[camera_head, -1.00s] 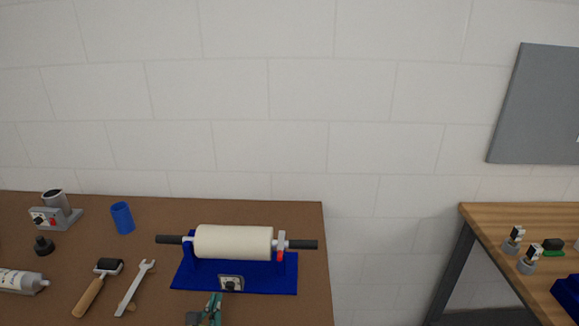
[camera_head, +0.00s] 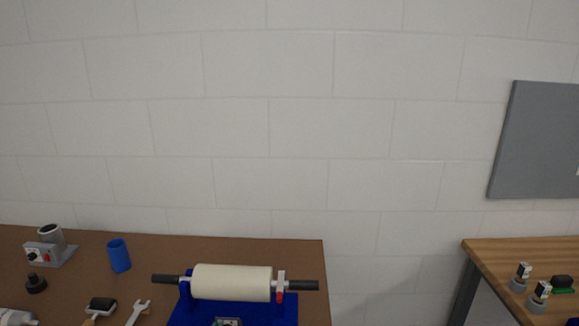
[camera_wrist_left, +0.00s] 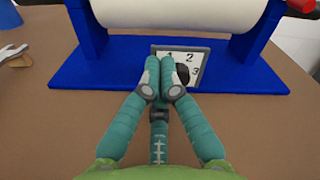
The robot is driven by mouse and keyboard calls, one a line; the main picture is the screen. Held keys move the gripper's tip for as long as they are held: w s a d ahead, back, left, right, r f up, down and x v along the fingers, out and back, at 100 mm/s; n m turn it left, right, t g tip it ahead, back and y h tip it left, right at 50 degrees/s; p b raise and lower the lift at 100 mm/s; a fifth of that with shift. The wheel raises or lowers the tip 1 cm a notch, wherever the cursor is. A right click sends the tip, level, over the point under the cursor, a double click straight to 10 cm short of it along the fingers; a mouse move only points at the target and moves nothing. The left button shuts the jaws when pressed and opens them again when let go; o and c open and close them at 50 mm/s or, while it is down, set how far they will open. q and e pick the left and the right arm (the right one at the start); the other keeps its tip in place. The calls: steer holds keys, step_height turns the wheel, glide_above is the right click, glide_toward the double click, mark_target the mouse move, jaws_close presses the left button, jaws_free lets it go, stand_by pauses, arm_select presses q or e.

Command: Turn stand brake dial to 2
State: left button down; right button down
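The blue stand (camera_head: 185,312) carries a cream foam roller (camera_head: 232,282) on a dark-ended shaft. Its dial plate (camera_head: 228,321) is cut by the bottom edge of the head view. In the left wrist view the plate (camera_wrist_left: 199,55) shows 1, 2 and 3, and the black dial knob (camera_wrist_left: 183,74) is partly hidden. My left gripper (camera_wrist_left: 159,80) has its teal fingers together in front of the plate, just left of the visible knob. I cannot tell whether it touches the knob or where the knob points. My right gripper is in no view.
A red-tipped lever (camera_head: 280,288) stands at the roller's right end. A blue cup (camera_head: 118,255), grey device (camera_head: 47,248), black knob-like part (camera_head: 36,283), hand roller (camera_head: 100,306) and wrench (camera_head: 138,312) lie to the left. A wooden table (camera_head: 500,250) stands right, across a gap.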

arm_select(q)
steer(key=shift+d+f, duration=0.2)
steer(key=shift+d, duration=0.1)
